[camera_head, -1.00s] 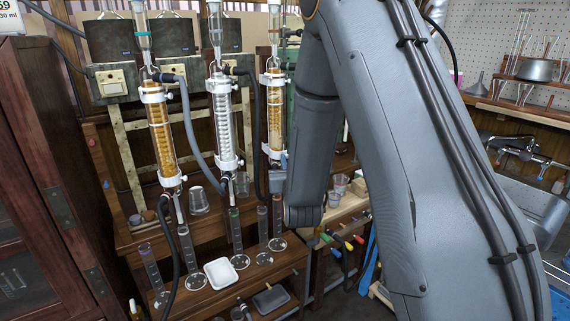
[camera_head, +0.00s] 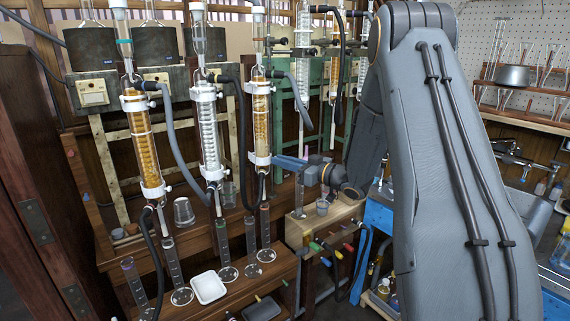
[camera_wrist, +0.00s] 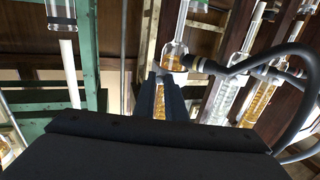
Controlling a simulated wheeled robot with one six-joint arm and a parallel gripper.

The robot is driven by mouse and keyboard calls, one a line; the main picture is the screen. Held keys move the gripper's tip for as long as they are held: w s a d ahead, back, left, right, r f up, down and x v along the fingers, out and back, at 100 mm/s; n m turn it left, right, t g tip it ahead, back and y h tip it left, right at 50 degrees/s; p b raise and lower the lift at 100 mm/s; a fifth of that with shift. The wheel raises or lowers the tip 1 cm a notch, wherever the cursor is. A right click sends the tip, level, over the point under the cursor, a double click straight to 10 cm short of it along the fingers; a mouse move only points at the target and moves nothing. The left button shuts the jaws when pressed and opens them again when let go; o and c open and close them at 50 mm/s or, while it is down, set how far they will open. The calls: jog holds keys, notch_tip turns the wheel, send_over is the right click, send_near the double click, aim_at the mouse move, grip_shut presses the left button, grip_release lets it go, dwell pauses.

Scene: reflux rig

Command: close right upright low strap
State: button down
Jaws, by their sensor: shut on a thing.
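The right upright condenser (camera_head: 262,112) of the front rack is a glass tube with amber filling. Its low strap (camera_head: 257,159) is a white band around the tube's lower end. My gripper (camera_head: 279,161) reaches in from the right, fingers roughly level, shut at the strap's right side. The fingers hide that side of the strap, so I cannot tell whether its ends meet.
A white-filled condenser (camera_head: 206,135) and another amber one (camera_head: 142,142) stand to the left, with dark hoses between. Glass cylinders and a white tray (camera_head: 208,287) stand below on the wooden bench. A green frame (camera_head: 317,110) with more glassware stands behind my wrist.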

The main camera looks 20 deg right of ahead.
jog(key=shift+w+r+n+g+y, duration=0.1)
jog(key=shift+w+n+g+y, duration=0.2)
jog(key=shift+n+g+y, duration=0.25)
jog(key=c, duration=1.8)
grip_release()
jog(key=shift+w+d, duration=0.1)
jog(key=v, duration=0.8)
jog(key=shift+b, duration=0.4)
